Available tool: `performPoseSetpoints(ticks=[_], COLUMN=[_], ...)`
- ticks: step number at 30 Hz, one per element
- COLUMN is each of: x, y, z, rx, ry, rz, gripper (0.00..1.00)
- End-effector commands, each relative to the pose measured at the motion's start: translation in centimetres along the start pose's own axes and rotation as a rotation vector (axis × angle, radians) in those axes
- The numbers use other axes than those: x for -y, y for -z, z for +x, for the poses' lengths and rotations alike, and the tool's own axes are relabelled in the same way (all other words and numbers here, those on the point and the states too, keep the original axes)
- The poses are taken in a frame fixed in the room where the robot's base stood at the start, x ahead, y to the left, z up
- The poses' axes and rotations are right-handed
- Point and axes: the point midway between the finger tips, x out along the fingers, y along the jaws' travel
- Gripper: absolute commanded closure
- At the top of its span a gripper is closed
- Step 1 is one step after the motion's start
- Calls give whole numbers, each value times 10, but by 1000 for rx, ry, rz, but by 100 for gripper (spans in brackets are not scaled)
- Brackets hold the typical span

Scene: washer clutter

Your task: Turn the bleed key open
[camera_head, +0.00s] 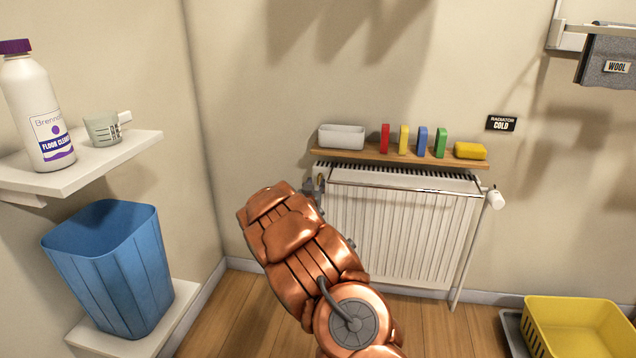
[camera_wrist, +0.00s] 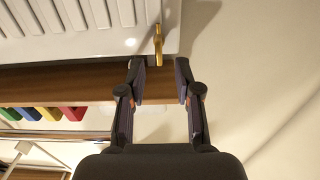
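The bleed key (camera_wrist: 158,45) is a small brass bar at the radiator's edge in the wrist view. The white ribbed radiator (camera_head: 400,235) hangs on the back wall under a wooden shelf. My gripper (camera_wrist: 160,68) is open, with its dark fingers on either side of the line of the key. The key's near end lies about level with the fingertips, with a gap visible on both sides. I cannot tell its exact depth between them. In the head view my gripper (camera_head: 312,190) is at the radiator's upper left corner, partly hidden by my copper arm.
The wooden shelf (camera_head: 365,154) above the radiator holds a white tray (camera_head: 341,137), several coloured blocks and a yellow sponge (camera_head: 470,151). A white valve (camera_head: 495,200) is at the radiator's right. A blue bin (camera_head: 110,265) stands left and a yellow basket (camera_head: 575,325) lower right.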

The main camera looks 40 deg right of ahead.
Motion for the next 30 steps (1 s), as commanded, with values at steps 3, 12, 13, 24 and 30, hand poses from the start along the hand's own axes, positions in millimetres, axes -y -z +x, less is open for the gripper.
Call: performPoseSetpoints(ticks=[3, 12, 13, 24, 30], x=[-1, -3, -3, -3, -3], y=[0, -2, -1, 0, 0], z=[13, 35, 36, 39, 39], rx=[-3, 0, 0, 1, 0], ry=[-1, -3, -3, -3, -3], rz=[2, 1, 1, -1, -1], gripper=[67, 67, 67, 67, 84])
